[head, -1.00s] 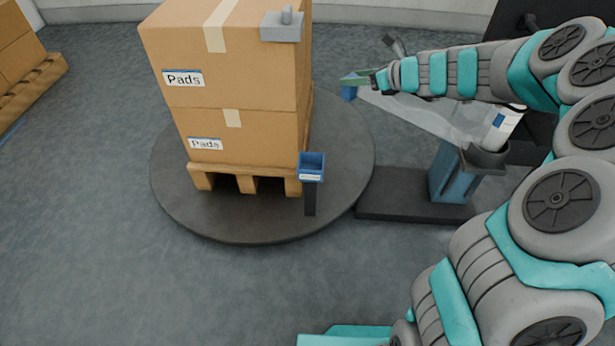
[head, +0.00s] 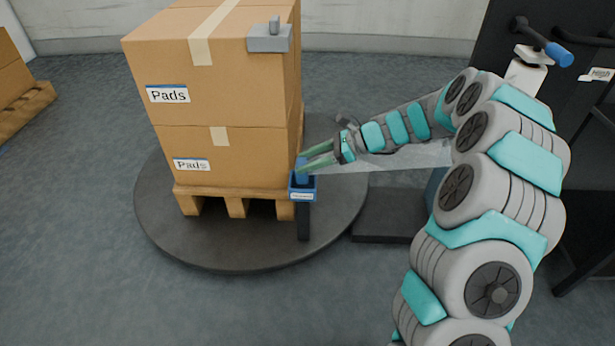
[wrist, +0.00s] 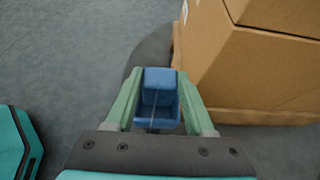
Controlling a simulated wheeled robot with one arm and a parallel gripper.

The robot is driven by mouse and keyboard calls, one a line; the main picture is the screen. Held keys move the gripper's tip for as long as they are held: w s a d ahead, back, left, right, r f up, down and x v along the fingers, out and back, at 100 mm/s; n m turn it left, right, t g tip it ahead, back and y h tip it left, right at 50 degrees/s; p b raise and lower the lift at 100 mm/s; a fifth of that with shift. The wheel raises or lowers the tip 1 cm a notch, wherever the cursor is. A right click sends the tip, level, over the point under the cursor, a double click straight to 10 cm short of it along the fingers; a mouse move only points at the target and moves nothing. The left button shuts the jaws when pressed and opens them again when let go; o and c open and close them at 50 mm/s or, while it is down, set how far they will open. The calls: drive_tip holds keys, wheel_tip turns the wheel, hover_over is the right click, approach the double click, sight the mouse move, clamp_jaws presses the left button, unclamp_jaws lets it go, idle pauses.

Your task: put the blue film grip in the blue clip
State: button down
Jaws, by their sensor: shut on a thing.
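The blue film grip (head: 302,169) is a small blue block held between the green fingers of my gripper (head: 318,160). The blue clip (head: 303,195) is an open-topped blue holder with a pale label, on a dark post by the pallet's right corner. The grip is at the clip's mouth, its lower end hidden by the clip's front; I cannot tell how deep it sits. In the wrist view the grip (wrist: 159,77) shows between the fingers of my gripper (wrist: 160,88), with the clip (wrist: 171,122) around or just below it.
Clear film (head: 395,157) stretches from the grip rightward behind my arm. Stacked "Pads" cartons (head: 225,90) on a pallet (head: 236,198) stand close to the left of the clip, on a dark round turntable (head: 165,220). A grey weight (head: 269,40) sits on top.

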sight(303, 178)
wheel_tip(303, 178, down, 4)
drive_tip(key=shift+f+b, duration=0.2)
drive_tip(key=shift+b, duration=0.25)
drive_tip(key=shift+c, duration=1.3)
unclamp_jaws()
